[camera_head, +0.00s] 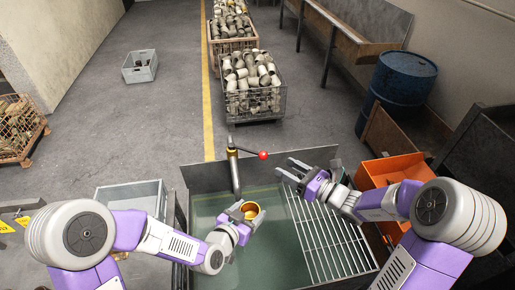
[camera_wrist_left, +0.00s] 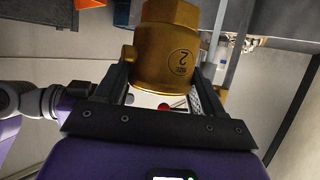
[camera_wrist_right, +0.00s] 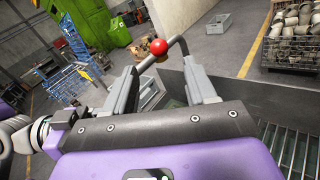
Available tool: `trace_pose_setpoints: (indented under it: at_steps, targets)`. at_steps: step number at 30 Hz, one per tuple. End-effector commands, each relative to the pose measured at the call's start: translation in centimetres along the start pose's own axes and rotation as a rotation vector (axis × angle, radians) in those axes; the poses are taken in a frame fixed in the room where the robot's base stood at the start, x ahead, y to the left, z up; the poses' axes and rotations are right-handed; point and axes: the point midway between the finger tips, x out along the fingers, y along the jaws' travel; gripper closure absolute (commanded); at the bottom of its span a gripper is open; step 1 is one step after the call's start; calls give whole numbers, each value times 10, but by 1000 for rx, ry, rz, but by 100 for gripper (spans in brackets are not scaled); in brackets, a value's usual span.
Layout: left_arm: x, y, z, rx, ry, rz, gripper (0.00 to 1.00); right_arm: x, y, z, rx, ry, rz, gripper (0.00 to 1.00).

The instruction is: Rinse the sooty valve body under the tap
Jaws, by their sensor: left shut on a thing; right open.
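The valve body (camera_head: 250,209) is brass-coloured and held over the left part of the sink (camera_head: 279,250). My left gripper (camera_head: 243,216) is shut on it. In the left wrist view the valve body (camera_wrist_left: 167,52) looks golden, with a round mark bearing a 2, and shows no clear soot. The tap (camera_head: 234,168) stands at the sink's back edge, just behind the valve body, with a lever ending in a red knob (camera_head: 263,155). My right gripper (camera_head: 294,174) is open and empty, right of the knob. In the right wrist view the knob (camera_wrist_right: 159,47) appears beyond and between the fingers.
A metal draining rack (camera_head: 330,240) covers the right part of the sink. An orange bin (camera_head: 390,172) stands to its right, and a grey bin (camera_head: 132,198) to the left. A wire crate of metal parts (camera_head: 254,90) stands behind the sink.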

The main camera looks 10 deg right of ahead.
Motion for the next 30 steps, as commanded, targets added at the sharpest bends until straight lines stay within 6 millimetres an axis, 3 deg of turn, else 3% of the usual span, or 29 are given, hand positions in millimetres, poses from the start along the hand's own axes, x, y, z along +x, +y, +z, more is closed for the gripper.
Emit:
trace_pose_setpoints:
  at_steps: [18,30]
  targets:
    - [-5,0,-14,1,3,0,79,104,2,0,-1,1,5,44]
    - [-6,0,-15,1,3,0,79,116,1,-1,0,2,3,44]
